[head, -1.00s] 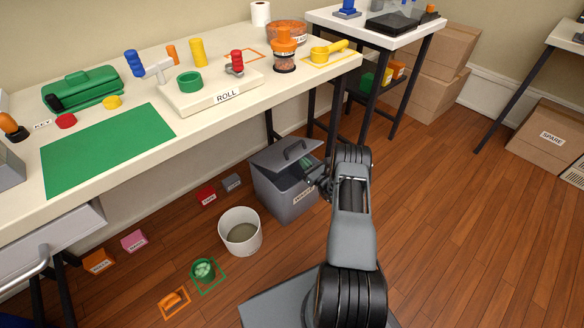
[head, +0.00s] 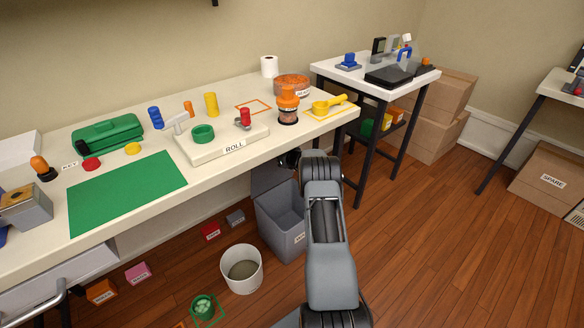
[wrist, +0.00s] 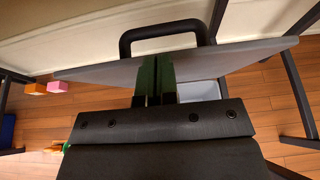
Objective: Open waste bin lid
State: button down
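The grey waste bin (head: 280,218) stands on the floor under the front edge of the long bench. Its lid (head: 267,178) is raised steeply at the back, partly hidden by the bench and my arm. In the wrist view the lid (wrist: 230,62) is a thin grey panel across the picture, with its black handle (wrist: 165,32) beyond the fingers. My gripper (wrist: 154,80) has its fingers together, overlapping the lid panel and apart from the handle. I cannot tell whether they touch the panel. The head view mostly hides the fingers behind my arm.
The bench (head: 130,240) overhangs the lid closely. A white bucket (head: 242,270) stands left of the bin, with red and grey blocks behind it. A side table (head: 376,68) with black legs stands to the right. The floor (head: 430,240) at right is clear.

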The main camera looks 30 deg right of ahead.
jog(key=shift+w+a+r+b, duration=0.15)
jog(key=shift+w, duration=0.75)
jog(key=shift+w+a+r+b, duration=0.15)
jog(key=shift+w+r, duration=0.05)
jog(key=shift+w, duration=0.7)
jog(key=shift+w+a+r+b, duration=0.15)
jog(key=shift+w, duration=0.75)
jog(key=shift+s, duration=0.1)
jog(key=p+v, duration=0.2)
jog(key=v, duration=0.9)
jog(key=shift+s+r, duration=0.25)
jog(key=shift+s, duration=0.1)
jog(key=shift+d, duration=0.15)
